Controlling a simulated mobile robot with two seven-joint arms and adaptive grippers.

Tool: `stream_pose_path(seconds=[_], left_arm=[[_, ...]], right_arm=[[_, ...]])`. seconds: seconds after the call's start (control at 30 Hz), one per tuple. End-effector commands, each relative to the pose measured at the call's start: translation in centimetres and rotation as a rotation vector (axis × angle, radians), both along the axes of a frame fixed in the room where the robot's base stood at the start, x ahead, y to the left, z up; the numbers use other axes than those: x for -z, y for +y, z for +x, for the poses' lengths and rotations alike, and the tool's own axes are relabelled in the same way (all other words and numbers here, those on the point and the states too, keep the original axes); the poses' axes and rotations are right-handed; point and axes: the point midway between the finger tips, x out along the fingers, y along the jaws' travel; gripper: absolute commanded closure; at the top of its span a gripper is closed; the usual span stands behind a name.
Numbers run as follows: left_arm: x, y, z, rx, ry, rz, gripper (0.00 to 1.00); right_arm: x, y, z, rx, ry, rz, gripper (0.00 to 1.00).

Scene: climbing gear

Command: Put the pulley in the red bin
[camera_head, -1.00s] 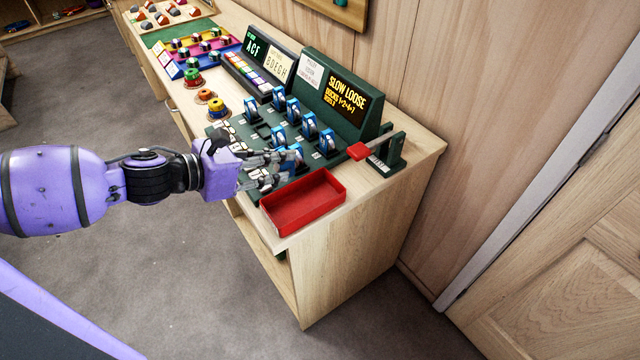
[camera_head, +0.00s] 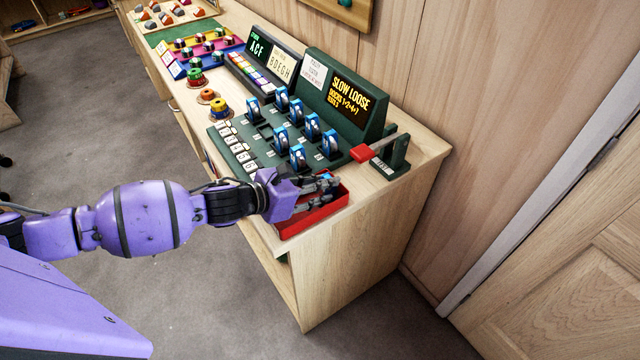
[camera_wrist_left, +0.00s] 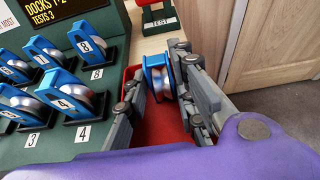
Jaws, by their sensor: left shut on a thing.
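My left gripper (camera_head: 325,186) is over the red bin (camera_head: 312,216) at the bench's near right corner. It is shut on a blue pulley with a silver wheel, which shows between the fingers in the left wrist view (camera_wrist_left: 158,76). The red floor of the bin shows below the pulley in that view. In the head view the fingers hide most of the pulley and part of the bin. I cannot tell whether the pulley touches the bin floor. My right gripper is not in view.
Several other blue pulleys (camera_head: 298,157) stand on the numbered green board beside the bin. A red-ended lever on a green TEST stand (camera_head: 393,158) is behind the bin. A green display panel (camera_head: 343,100) stands at the back. Colored spools (camera_head: 218,107) are farther left.

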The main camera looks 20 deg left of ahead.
Motion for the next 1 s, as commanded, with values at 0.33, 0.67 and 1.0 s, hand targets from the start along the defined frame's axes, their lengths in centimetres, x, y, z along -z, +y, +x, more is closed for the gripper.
stream_pose_path(seconds=[0.33,0.67,1.0], left_arm=[[0.2,0.1,0.1,0.0,-0.003,0.001,1.0],[0.2,0.1,0.1,0.0,-0.004,0.001,0.69],[-1.4,2.1,-2.4,0.0,-0.002,0.004,0.69]], right_arm=[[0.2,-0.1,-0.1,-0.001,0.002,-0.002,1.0],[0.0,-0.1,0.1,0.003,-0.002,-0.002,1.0],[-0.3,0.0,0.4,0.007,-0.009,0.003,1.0]])
